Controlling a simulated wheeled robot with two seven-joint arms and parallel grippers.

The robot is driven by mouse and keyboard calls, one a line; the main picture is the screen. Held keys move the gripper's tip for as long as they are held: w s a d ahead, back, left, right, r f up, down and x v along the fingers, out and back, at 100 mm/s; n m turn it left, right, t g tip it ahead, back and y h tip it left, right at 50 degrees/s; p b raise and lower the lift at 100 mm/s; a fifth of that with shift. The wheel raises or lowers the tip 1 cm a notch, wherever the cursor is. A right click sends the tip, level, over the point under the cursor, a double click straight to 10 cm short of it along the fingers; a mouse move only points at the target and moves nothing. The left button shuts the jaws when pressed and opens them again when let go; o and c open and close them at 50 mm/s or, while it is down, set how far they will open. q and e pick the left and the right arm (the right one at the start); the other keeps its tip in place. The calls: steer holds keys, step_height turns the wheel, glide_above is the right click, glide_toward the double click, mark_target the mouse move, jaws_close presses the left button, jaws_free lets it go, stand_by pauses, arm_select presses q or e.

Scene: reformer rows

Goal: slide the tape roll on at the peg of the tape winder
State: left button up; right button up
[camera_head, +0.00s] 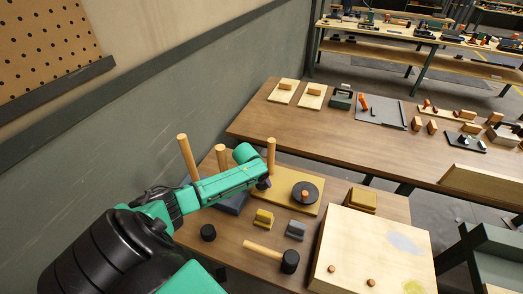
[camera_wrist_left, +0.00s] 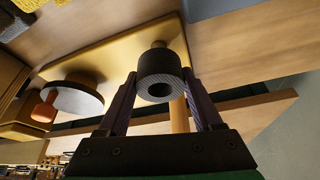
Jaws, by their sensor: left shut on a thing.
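The tape winder is a yellowish board (camera_head: 313,208) with a dark disc (camera_head: 305,192) and an orange knob; its disc also shows in the wrist view (camera_wrist_left: 75,100). My left gripper (camera_head: 264,183) is over the board's left part. In the wrist view, my left gripper (camera_wrist_left: 160,85) is shut on the dark, ring-shaped tape roll (camera_wrist_left: 173,62), its hole facing the camera. A short wooden peg end (camera_wrist_left: 159,44) shows just behind the roll against the board. I cannot tell whether the roll is around it or apart. My right gripper is not in view.
Tall wooden posts (camera_head: 187,158) stand around my left arm. A black cylinder (camera_head: 208,232), a yellow block (camera_head: 263,218), a grey block (camera_head: 295,230) and a mallet (camera_head: 289,261) lie in front. A wooden box (camera_head: 350,240) stands at right. A grey wall runs behind.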

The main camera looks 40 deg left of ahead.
mark_target(261, 186)
arm_select(q)
steer(key=shift+f+b, duration=1.25)
steer(key=shift+f, duration=0.55)
steer(key=o, duration=1.4)
steer(key=shift+r, duration=0.1)
steer(key=v, duration=1.4)
steer(key=shift+r+p, duration=0.15)
steer(key=shift+p, duration=0.2)
steer(key=shift+s, duration=0.15)
